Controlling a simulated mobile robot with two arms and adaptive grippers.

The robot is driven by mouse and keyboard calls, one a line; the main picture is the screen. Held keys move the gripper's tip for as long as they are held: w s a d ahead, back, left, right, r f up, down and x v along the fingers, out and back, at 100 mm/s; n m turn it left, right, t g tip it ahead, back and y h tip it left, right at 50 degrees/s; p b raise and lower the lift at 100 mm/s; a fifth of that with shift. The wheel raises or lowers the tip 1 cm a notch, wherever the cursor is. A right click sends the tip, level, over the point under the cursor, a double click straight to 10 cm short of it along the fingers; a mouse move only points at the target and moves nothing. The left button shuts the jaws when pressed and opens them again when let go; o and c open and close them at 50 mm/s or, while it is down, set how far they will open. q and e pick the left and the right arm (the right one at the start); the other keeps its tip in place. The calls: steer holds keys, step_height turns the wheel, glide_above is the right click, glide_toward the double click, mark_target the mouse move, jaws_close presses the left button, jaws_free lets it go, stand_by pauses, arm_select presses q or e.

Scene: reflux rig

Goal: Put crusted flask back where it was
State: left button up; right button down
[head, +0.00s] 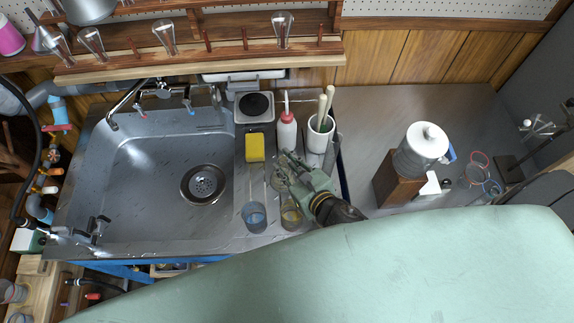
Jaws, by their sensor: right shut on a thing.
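My right gripper (288,172) is over the draining strip right of the sink, with its arm coming from the lower right. It is shut on a clear glass piece (279,183), which seems to be the crusted flask. The gripper covers much of it, and I cannot make out the crust. My left gripper is not in view.
A blue-tinted beaker (254,217) and an amber one (291,214) stand just in front of the gripper. Behind it are a yellow sponge (255,147), a red-and-white bottle (287,132) and a brush holder (320,132). The sink (150,190) is empty.

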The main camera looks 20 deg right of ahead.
steer(key=shift+r, duration=0.1)
steer(key=c, duration=1.5)
jaws_free()
steer(key=shift+b+v, duration=1.1)
steer(key=shift+v, duration=4.9)
